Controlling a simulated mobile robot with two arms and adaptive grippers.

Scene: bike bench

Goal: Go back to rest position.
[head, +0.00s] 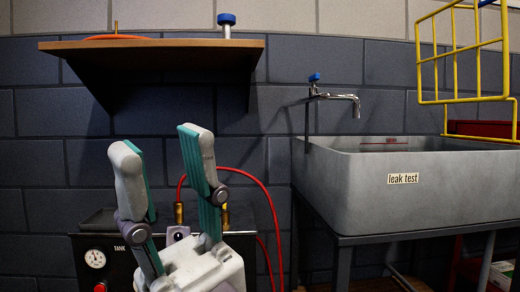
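My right gripper (160,142) stands upright in the lower left of the head view, fingers pointing up. Its two grey fingers with green pads are spread apart, with nothing between them. It shows below the wooden shelf and in front of the dark tank unit. My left gripper is not in view.
A wooden shelf (170,44) holds an orange ring-like item (116,37) and a blue-topped piece (226,24). A grey sink (340,195) labelled "leak test" with a tap (335,96) stands right. A yellow rack (450,100) hangs above it. A red hose (268,200) loops behind my gripper.

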